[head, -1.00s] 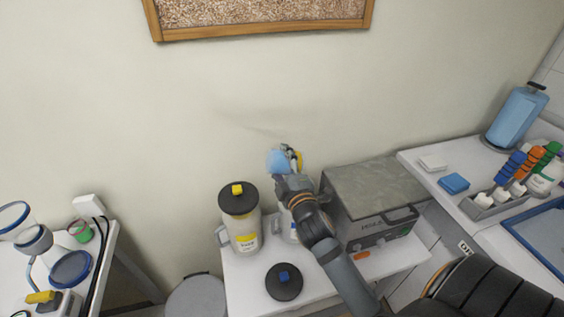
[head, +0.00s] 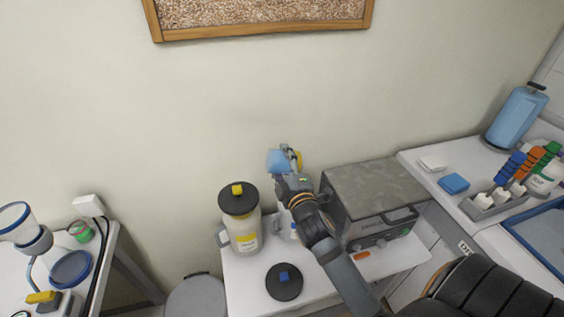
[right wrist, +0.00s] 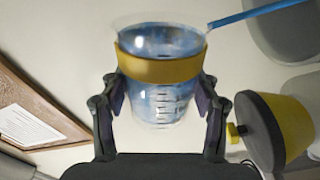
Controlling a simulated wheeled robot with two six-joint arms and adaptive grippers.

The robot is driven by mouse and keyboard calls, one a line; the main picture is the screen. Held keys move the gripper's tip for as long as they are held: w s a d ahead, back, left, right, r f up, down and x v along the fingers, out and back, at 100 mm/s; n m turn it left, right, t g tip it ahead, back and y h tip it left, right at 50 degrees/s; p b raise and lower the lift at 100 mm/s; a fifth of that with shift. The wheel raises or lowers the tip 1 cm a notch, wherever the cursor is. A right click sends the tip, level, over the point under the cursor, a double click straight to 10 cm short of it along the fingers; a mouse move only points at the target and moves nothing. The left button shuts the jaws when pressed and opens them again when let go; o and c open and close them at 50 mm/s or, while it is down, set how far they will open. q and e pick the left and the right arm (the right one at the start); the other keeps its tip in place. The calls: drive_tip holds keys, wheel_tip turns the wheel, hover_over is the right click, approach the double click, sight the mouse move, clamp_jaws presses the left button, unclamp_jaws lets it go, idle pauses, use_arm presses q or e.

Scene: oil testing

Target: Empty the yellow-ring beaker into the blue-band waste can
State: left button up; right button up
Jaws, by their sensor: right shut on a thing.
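My right gripper (head: 290,155) is shut on the yellow-ring beaker (head: 277,161) and holds it raised and tilted over the small table. In the head view the blue-band waste can (head: 294,230) stands below the beaker, mostly hidden by my right arm. Its opening is hidden. My left gripper is not in view.
A black lid with a blue knob (head: 284,281) lies on the small white table (head: 245,290). A lidded yellow-band can (head: 240,222) stands left of the waste can. A grey metal box (head: 375,200) stands close on the right. A wall is behind.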

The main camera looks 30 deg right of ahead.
drive_tip(key=shift+r+p, duration=2.5)
drive_tip(key=shift+r, duration=0.05)
drive_tip(key=n+p, duration=0.4)
drive_tip(key=p, duration=0.1)
drive_tip(key=shift+r, duration=0.4)
drive_tip(key=shift+n+p, duration=0.4)
drive_tip(key=shift+p, duration=0.05)
drive_tip(key=shift+f+n, duration=0.25)
drive_tip(key=shift+n, duration=0.15)
drive_tip(key=n+p, duration=0.4)
drive_tip(key=shift+r+n+p, duration=0.3)
drive_tip(key=shift+r+p, duration=0.1)
drive_tip(key=shift+f+n+g, duration=0.2)
drive_tip(key=shift+n+g, duration=0.1)
drive_tip(key=shift+n, duration=0.1)
drive_tip(key=n+p, duration=0.1)
drive_tip(key=n, duration=0.1)
drive_tip(key=n+p, duration=0.2)
drive_tip(key=shift+r, duration=0.4)
drive_tip(key=shift+f+n+p, duration=0.2)
drive_tip(key=shift+n+p, duration=0.15)
drive_tip(key=shift+n, duration=0.35)
drive_tip(key=n+p, duration=0.2)
drive_tip(key=n, duration=0.1)
drive_tip(key=shift+r+h, duration=0.3)
drive_tip(key=shift+r, duration=0.05)
drive_tip(key=shift+n+p, duration=0.35)
drive_tip(key=shift+n, duration=0.55)
drive_tip(key=shift+f+n, duration=0.2)
drive_tip(key=shift+n, duration=0.1)
